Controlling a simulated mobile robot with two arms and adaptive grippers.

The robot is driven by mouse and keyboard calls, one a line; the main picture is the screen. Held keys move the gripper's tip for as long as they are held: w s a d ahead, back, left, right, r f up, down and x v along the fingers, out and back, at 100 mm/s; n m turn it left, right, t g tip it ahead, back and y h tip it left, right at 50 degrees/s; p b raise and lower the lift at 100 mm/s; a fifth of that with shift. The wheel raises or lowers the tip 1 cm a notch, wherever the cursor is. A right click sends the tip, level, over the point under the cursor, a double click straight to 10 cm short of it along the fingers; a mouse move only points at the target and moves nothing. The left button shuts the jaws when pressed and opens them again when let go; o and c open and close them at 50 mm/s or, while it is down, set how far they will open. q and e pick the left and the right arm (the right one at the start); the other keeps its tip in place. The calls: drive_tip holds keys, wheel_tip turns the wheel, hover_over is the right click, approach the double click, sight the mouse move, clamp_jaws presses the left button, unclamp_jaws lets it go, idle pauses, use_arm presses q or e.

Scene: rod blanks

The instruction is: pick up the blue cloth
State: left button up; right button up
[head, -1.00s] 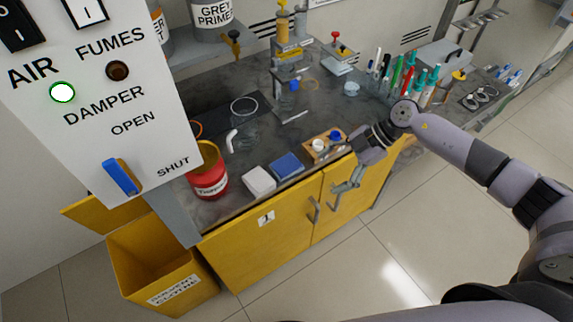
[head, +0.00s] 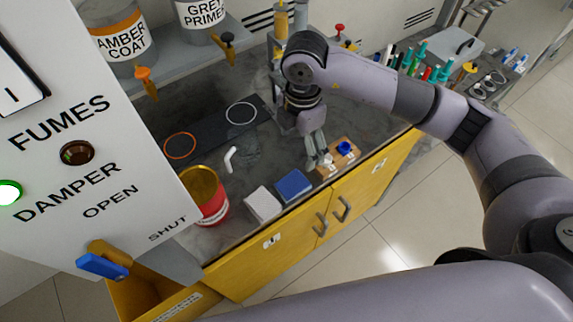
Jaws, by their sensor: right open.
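The blue cloth (head: 294,185) lies folded flat near the front edge of the grey bench, just right of a folded white cloth (head: 263,204). My right gripper (head: 319,160) points down over the bench, up and to the right of the blue cloth and apart from it. It is open, with its fingers close to the left end of a small wooden block (head: 340,166). Nothing shows between its fingers. The blue cloth is in full view. My left gripper is not in view.
A red tin (head: 212,205) stands left of the cloths. The wooden block holds a blue cap (head: 345,148). A dark mat (head: 212,131) with two rings lies behind. Yellow cupboard doors (head: 290,245) are below the bench edge. The control panel (head: 60,130) fills the left.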

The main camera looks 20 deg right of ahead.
drive_tip(key=p, duration=0.3)
hover_over(293, 183)
drive_tip(key=f, duration=1)
drive_tip(key=shift+d+f, duration=0.2)
drive_tip(key=shift+d, duration=0.05)
drive_tip(key=shift+f+p, duration=0.4)
drive_tip(key=shift+f, duration=0.45)
drive_tip(key=f, duration=0.1)
drive_tip(key=f+p, duration=0.1)
drive_tip(key=f, duration=0.2)
drive_tip(key=shift+a+f+p, duration=0.15)
drive_tip(key=shift+a+p, duration=0.1)
drive_tip(key=shift+p, duration=0.1)
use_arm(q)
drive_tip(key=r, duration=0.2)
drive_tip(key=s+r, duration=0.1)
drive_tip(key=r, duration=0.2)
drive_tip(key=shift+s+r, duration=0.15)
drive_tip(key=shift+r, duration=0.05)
use_arm(e)
drive_tip(key=shift+f, duration=0.3)
drive_tip(key=c, duration=1.1)
